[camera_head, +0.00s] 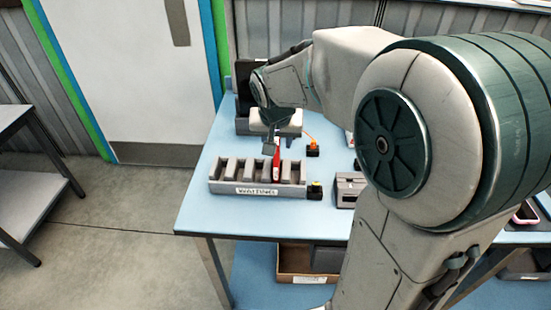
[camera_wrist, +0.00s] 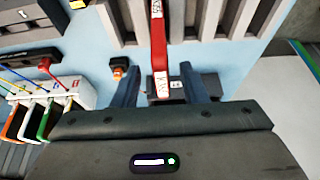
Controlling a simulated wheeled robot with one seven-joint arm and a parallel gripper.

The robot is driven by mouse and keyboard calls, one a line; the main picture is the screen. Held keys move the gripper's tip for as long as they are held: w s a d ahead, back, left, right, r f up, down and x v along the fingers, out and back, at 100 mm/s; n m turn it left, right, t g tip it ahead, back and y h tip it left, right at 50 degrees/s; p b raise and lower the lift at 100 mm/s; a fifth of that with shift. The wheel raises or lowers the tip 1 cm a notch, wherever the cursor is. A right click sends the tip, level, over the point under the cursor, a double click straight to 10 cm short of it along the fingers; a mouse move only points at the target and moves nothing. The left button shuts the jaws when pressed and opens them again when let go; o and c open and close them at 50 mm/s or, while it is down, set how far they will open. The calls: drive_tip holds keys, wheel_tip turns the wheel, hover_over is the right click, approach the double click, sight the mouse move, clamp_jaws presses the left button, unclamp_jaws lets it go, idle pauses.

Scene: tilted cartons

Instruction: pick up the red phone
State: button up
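The red phone (camera_head: 277,158) stands on edge in a slot of the grey slotted rack (camera_head: 215,188). In the wrist view the phone (camera_wrist: 158,45) is a narrow red strip with white labelled patches, and its near end reaches between my fingers. My gripper (camera_head: 270,142) is above the rack at the phone. In the wrist view my gripper (camera_wrist: 160,88) is open, one finger on each side of the phone, with a gap on both sides. The phone's lower part is hidden in the slot.
The rack stands on a light blue table (camera_head: 200,210). A small black and orange item (camera_head: 312,149) and a black and yellow one (camera_head: 315,190) are close by. A white block with coloured cables (camera_wrist: 60,90) is at left in the wrist view. My arm hides the table's right side.

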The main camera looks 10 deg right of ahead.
drive_tip(key=shift+p+x, duration=0.3)
drive_tip(key=shift+x, duration=1.85)
clamp_jaws()
drive_tip(key=shift+r, duration=0.1)
drive_tip(key=shift+w+r, duration=0.1)
